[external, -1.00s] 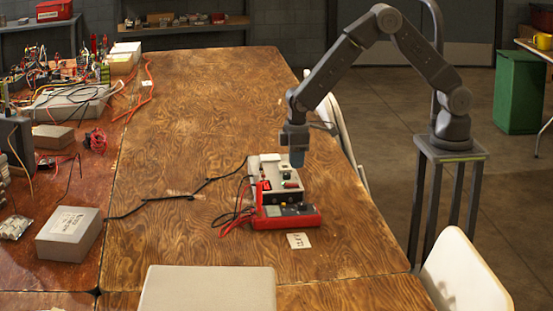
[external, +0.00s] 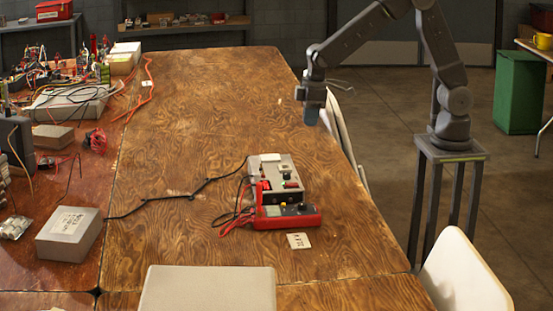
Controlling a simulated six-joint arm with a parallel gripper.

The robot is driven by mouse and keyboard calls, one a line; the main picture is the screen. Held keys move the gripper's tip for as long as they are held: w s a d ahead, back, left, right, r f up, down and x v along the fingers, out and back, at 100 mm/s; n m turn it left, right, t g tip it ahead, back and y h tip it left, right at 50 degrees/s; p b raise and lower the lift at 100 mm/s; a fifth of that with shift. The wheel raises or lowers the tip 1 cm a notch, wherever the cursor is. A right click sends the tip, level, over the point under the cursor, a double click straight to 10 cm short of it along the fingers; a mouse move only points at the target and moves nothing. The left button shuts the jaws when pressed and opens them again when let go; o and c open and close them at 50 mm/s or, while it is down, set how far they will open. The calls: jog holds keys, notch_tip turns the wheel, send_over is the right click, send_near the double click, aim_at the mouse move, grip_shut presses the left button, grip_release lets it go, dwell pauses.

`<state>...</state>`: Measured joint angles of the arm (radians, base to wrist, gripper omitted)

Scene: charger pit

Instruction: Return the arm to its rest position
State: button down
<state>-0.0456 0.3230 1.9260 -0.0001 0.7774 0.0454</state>
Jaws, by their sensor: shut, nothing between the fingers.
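My gripper (external: 311,115) is in the external view, raised above the right edge of the wooden table and pointing down. It is shut and empty, clear of everything on the table. My arm is bent upward, and its top elbow reaches the upper edge of the picture. A grey box-shaped device (external: 280,176) with buttons sits on the table below and to the left of my gripper. A red meter-like device (external: 287,216) lies directly in front of it, with red and black leads at its left.
A small white card (external: 299,241) lies near the red device. A black cable (external: 160,201) runs left to a grey box (external: 69,234). Electronics clutter the left table. White chairs (external: 463,275) stand along the right side. The wooden table's (external: 205,110) far half is clear.

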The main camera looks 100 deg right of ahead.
jog(key=s+d+r+t, duration=0.1)
jog(key=s+r+t, duration=0.1)
jog(key=s+r, duration=0.4)
jog(key=s+d+r+t, duration=0.1)
jog(key=s+r, duration=0.5)
jog(key=s, duration=0.9)
jog(key=shift+s+r+t, duration=0.2)
jog(key=shift+r+t, duration=0.15)
jog(key=shift+t, duration=0.25)
